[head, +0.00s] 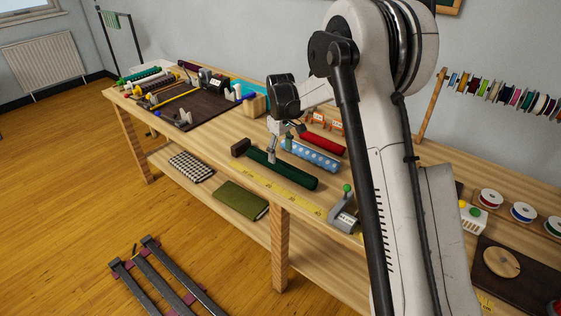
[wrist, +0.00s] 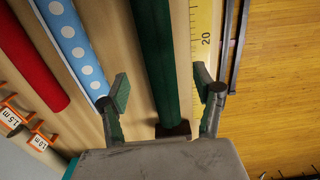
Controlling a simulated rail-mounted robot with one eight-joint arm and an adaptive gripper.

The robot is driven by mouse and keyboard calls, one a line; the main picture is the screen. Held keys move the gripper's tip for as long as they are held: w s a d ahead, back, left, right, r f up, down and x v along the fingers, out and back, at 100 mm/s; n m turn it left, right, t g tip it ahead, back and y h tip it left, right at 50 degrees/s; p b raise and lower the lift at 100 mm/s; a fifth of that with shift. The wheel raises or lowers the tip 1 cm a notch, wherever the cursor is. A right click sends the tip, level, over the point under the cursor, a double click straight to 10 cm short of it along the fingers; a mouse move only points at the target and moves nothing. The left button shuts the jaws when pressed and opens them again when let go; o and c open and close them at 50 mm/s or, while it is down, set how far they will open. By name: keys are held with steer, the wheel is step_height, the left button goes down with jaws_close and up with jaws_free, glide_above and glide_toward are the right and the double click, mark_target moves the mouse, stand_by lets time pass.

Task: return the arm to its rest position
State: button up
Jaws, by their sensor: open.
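My gripper (head: 279,148) is open and empty over the workbench, pointing down. In the wrist view its two fingers (wrist: 163,90) are spread on either side of a dark green roll (wrist: 153,50). The green roll lies on the bench, and it also shows in the head view (head: 290,173). I cannot tell the exact height of the fingertips above it. My arm reaches across the middle of the head view and hides part of the bench.
A blue dotted roll (head: 318,157) and a red roll (head: 322,143) lie behind the green one. A dark block (head: 240,147) stands at its left end. A yellow ruler strip (head: 258,178) runs along the front edge. Spools (head: 488,198) stand at right.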

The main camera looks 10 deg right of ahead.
step_height(320, 180, up, 6)
stand_by(0.4)
steer(key=shift+r, duration=0.1)
steer(key=s+r+m+t, duration=0.3)
steer(key=s+r, duration=1.2)
steer(key=s, duration=0.5)
steer(key=s+f+m+t, duration=0.2)
steer(key=s, duration=0.8)
steer(key=s+f+m+t, duration=0.2)
steer(key=s, duration=0.9)
